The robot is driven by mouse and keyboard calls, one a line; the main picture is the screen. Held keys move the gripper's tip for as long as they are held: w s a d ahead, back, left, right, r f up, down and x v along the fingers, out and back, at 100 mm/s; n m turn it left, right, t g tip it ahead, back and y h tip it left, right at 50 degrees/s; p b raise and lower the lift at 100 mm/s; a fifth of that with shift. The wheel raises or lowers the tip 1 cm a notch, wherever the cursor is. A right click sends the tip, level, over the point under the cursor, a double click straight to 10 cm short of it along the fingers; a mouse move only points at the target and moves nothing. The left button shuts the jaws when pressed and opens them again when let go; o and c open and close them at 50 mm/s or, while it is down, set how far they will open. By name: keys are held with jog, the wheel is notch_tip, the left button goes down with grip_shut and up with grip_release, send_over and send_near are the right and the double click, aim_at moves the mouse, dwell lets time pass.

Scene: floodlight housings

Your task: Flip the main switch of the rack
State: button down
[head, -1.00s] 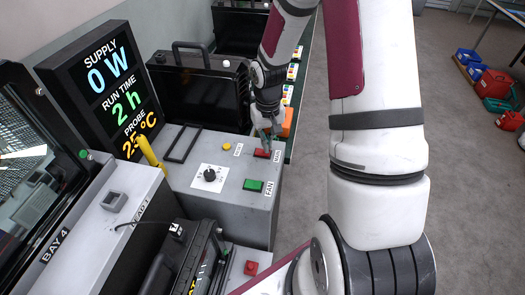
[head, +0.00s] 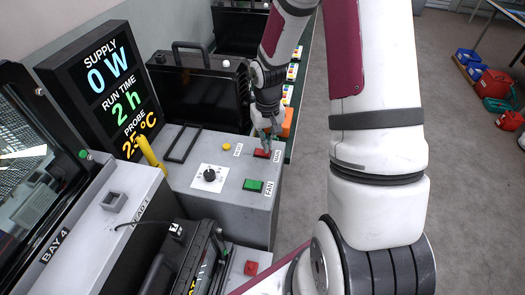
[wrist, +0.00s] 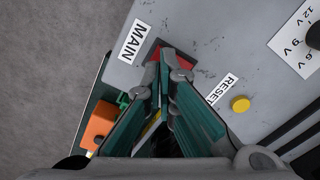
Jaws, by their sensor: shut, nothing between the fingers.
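The red main switch (head: 262,154) sits on the top of the grey rack box (head: 222,205), beside a label that reads MAIN (wrist: 132,42). In the wrist view the red switch (wrist: 180,60) is partly hidden behind my fingertips. My gripper (head: 268,147) is shut and empty, pointing down with its tips at the switch. In the wrist view the closed fingertips (wrist: 164,60) overlap the switch; I cannot tell whether they touch it. The display (head: 108,85) reads SUPPLY 0 W, RUN TIME 2 h, PROBE 25 °C.
On the box are a green FAN switch (head: 253,186), a black knob (head: 210,175) and a yellow RESET button (wrist: 240,104). A yellow handle (head: 150,153) stands at the left. An orange item (wrist: 99,128) lies beyond the box.

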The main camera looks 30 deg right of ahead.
jog(key=shift+f+b, duration=0.5)
jog(key=shift+f, duration=0.65)
dwell(0.5)
jog(key=shift+r+p, duration=1.9)
jog(key=shift+r, duration=1.65)
jog(key=shift+r, duration=0.15)
jog(key=s+a+r+n+t+h, duration=0.1)
jog(key=s+a+r, duration=0.2)
jog(key=r, duration=0.6)
jog(key=s+a+r+t, duration=0.1)
jog(key=s+a+r, duration=0.2)
jog(key=r, duration=0.7)
jog(key=s+a+r+t, duration=0.1)
jog(key=s+a+r, duration=0.1)
jog(key=s, duration=0.3)
jog(key=s+a+r+n+t, duration=0.1)
jog(key=s+a+r, duration=0.1)
jog(key=s+r, duration=0.2)
jog(key=s+a+r+n+t+y, duration=0.1)
jog(key=s+a+r, duration=0.2)
jog(key=s, duration=0.3)
jog(key=shift+r+t, duration=0.3)
jog(key=shift+r, duration=0.2)
